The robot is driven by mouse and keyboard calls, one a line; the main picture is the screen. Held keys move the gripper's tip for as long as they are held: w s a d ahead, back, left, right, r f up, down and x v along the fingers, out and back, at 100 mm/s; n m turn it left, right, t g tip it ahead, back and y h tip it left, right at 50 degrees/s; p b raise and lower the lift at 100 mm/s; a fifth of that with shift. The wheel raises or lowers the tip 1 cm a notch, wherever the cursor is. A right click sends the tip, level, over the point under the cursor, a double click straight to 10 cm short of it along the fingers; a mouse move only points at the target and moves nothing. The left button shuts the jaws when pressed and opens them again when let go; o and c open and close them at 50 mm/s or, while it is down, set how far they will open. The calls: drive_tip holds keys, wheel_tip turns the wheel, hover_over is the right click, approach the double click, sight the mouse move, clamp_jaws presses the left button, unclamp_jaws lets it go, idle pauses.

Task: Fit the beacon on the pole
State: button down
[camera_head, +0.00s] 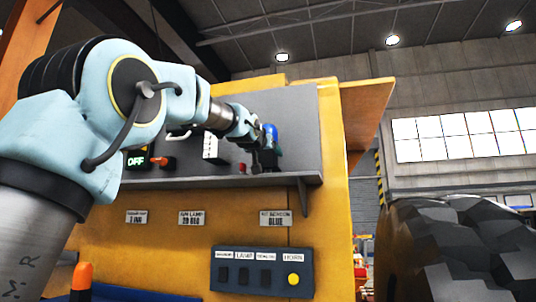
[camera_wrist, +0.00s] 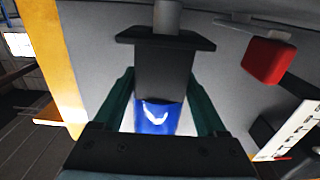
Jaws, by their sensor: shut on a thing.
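The beacon (camera_head: 270,131) has a blue, rounded part and shows at the right end of the shelf in the head view. In the wrist view the blue part of the beacon (camera_wrist: 158,118) lies between the two dark green fingers of my gripper (camera_wrist: 165,105), which is shut on it. A dark block with a wider dark plate (camera_wrist: 165,38) adjoins the blue part. A grey pole (camera_wrist: 167,15) meets the far side of that plate. I cannot tell whether the beacon is seated on the pole. In the head view my gripper (camera_head: 258,134) partly hides the beacon.
A grey shelf (camera_head: 220,182) runs along the yellow panel, with a red knob (camera_head: 241,167) close by my gripper. A white box (camera_head: 210,146) and a lit OFF sign (camera_head: 137,161) stand farther left. A switch box (camera_head: 262,272) sits below. Dark faceted castings (camera_head: 465,245) stand at right.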

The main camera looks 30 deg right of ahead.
drive_tip(key=shift+f+b, duration=1.05)
drive_tip(key=shift+f, duration=0.05)
unclamp_jaws()
drive_tip(key=b+v, duration=0.5)
drive_tip(key=v, duration=0.6)
idle(0.3)
